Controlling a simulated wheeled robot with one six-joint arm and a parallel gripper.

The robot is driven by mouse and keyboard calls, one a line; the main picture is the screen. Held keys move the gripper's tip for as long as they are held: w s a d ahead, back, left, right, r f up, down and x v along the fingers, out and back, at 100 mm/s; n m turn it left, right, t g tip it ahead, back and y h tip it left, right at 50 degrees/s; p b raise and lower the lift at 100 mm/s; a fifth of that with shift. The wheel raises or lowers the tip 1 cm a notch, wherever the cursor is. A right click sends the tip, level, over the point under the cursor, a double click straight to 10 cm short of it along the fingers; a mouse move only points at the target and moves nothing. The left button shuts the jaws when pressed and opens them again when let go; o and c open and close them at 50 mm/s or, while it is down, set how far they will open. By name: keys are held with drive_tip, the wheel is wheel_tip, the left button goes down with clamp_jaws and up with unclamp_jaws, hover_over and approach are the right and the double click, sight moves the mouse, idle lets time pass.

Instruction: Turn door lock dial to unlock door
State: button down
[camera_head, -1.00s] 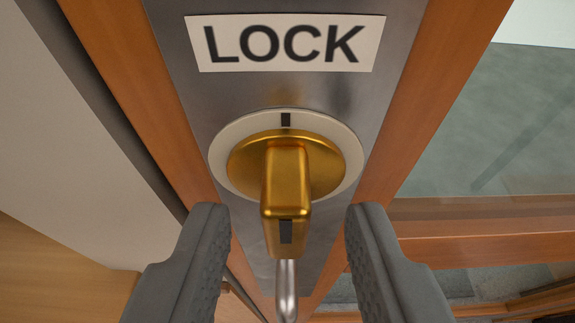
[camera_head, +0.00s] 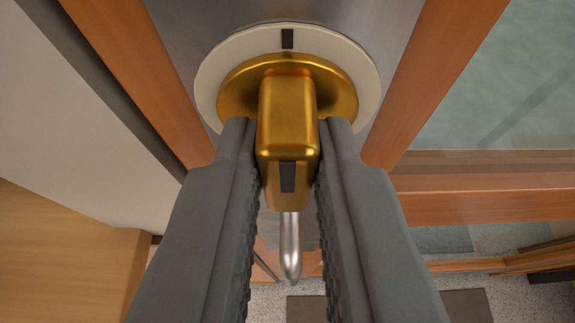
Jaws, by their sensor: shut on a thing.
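The brass lock dial (camera_head: 287,130) is in the upper middle of the head camera view. It has a round base and a raised block-shaped grip with a black mark on its end. A white ring (camera_head: 207,85) surrounds the base, with a black mark at its top in line with the mark on the grip. My gripper (camera_head: 288,165) is shut on the raised grip, one grey finger on each side. The fingers hide the lower sides of the ring. The LOCK label is out of view.
The dial is mounted on a grey metal plate (camera_head: 180,35) on the orange wooden door frame (camera_head: 130,75). A silver handle (camera_head: 290,250) sticks out below the dial. Door glass (camera_head: 480,90) is at right, and a pale wall (camera_head: 70,120) is at left.

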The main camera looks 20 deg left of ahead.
drive_tip(key=m+y, duration=0.1)
drive_tip(key=m, duration=0.1)
drive_tip(key=shift+w+d+m+g+y, duration=0.1)
drive_tip(key=shift+d+m+g+y, duration=0.1)
drive_tip(key=shift+m+g+y, duration=0.15)
drive_tip(key=m+y, duration=0.2)
drive_tip(key=m, duration=0.1)
drive_tip(key=shift+d+f, duration=0.15)
drive_tip(key=m+y, duration=0.1)
drive_tip(key=m, duration=0.1)
drive_tip(key=m+t+y, duration=0.1)
drive_tip(key=m, duration=0.2)
drive_tip(key=m+y, duration=0.1)
drive_tip(key=m, duration=0.1)
drive_tip(key=shift+w+d+f+m+t+y, duration=0.15)
drive_tip(key=shift+f+m+t+y, duration=0.1)
drive_tip(key=shift+f+y, duration=0.15)
idle(0.3)
drive_tip(key=c, duration=1.4)
unclamp_jaws()
